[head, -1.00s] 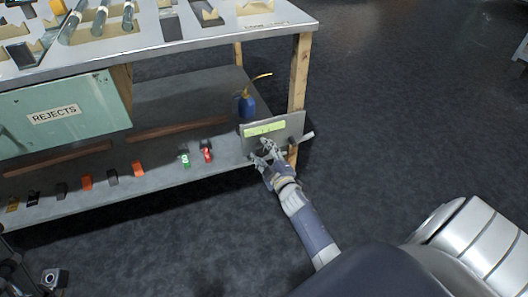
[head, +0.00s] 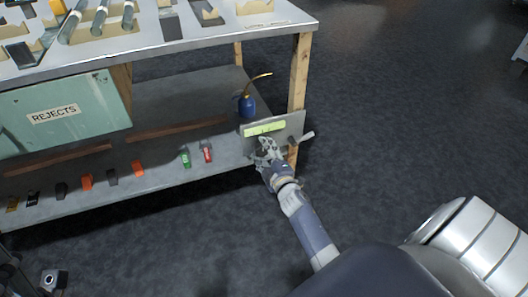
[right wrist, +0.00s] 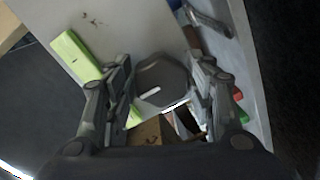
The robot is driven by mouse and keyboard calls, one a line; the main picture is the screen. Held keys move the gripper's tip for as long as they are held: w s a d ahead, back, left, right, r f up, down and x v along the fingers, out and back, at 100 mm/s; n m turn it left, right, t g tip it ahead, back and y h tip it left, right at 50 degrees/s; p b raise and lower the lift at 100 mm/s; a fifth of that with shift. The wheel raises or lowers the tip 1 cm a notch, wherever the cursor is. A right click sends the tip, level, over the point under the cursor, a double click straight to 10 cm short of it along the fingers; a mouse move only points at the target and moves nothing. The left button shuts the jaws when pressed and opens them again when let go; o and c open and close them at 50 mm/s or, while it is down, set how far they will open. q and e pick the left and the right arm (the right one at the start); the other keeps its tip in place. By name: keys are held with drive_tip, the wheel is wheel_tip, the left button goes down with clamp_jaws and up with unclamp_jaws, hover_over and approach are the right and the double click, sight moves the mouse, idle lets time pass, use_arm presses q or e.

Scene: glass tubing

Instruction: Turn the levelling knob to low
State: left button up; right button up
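The levelling knob (right wrist: 162,82) is a dark round knob with a white mark, on a grey plate (right wrist: 140,25) in the right wrist view. The white mark lies slanted, toward the knob's lower left. My right gripper (right wrist: 162,75) has one finger on each side of the knob, close against its edges. In the head view the right gripper (head: 265,147) is in front of the plate (head: 288,123) at the table's right front corner and hides the knob. A yellow-green strip (head: 264,129) is on the plate. My left gripper is not clearly seen.
A blue oil can (head: 247,105) stands on the lower shelf behind the plate. A light handle (head: 302,137) sticks out at the plate's right. Green (head: 185,157) and red (head: 207,155) clips sit along the shelf's front edge. A wooden leg (head: 299,75) is behind. Floor at right is clear.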

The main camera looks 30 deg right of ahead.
drive_tip(key=shift+o, duration=0.3)
drive_tip(key=shift+s, duration=0.15)
drive_tip(key=shift+s+a, duration=0.1)
drive_tip(key=shift+s, duration=0.25)
drive_tip(key=v, duration=1.1)
